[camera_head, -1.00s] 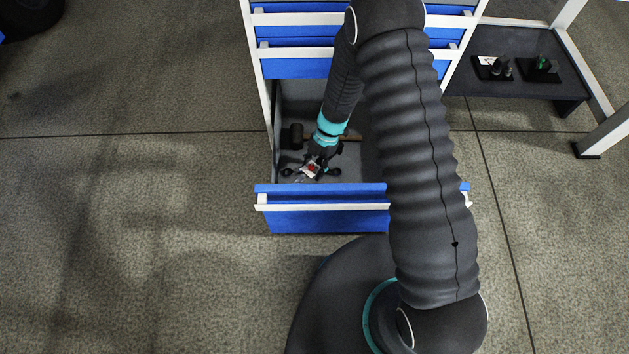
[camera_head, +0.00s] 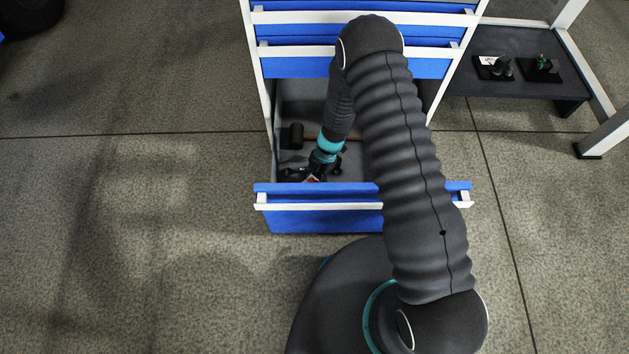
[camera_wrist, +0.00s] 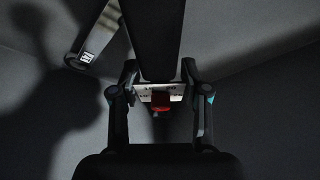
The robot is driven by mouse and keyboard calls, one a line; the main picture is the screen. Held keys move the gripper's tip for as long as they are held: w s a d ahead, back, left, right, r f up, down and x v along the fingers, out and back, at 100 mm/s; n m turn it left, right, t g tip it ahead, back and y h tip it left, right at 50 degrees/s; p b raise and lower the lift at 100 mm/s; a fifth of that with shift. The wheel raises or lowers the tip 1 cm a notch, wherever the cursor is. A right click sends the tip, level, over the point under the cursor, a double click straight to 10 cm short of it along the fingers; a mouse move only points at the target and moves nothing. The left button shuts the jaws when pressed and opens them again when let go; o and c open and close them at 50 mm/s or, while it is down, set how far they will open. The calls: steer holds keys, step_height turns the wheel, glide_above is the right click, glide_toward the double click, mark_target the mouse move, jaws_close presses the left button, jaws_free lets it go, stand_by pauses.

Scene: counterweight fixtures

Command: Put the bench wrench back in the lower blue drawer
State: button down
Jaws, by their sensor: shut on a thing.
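The lower blue drawer (camera_head: 325,218) is pulled open below the cabinet's other drawers. My gripper (camera_head: 316,170) is down inside it, near the front panel. In the wrist view my gripper (camera_wrist: 159,85) has its two fingers on either side of a dark bar (camera_wrist: 154,40) with a pale lettered label and a red part at its near end. I take this bar to be the bench wrench; its far end runs out of view. In the head view my arm and gripper hide most of it.
A mallet with a black head (camera_head: 296,136) lies at the back of the drawer. A pale tool with a tag (camera_wrist: 88,50) shows at upper left in the wrist view. The drawer's side walls are close by. A dark bench (camera_head: 520,85) with small trays stands at right.

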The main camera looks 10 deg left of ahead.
steer(key=c, duration=0.6)
jaws_free()
steer(key=shift+f, duration=0.2)
steer(key=shift+o, duration=0.2)
steer(key=shift+r, duration=0.1)
steer(key=p+v, duration=0.1)
steer(key=v, duration=1.1)
steer(key=shift+s, duration=0.1)
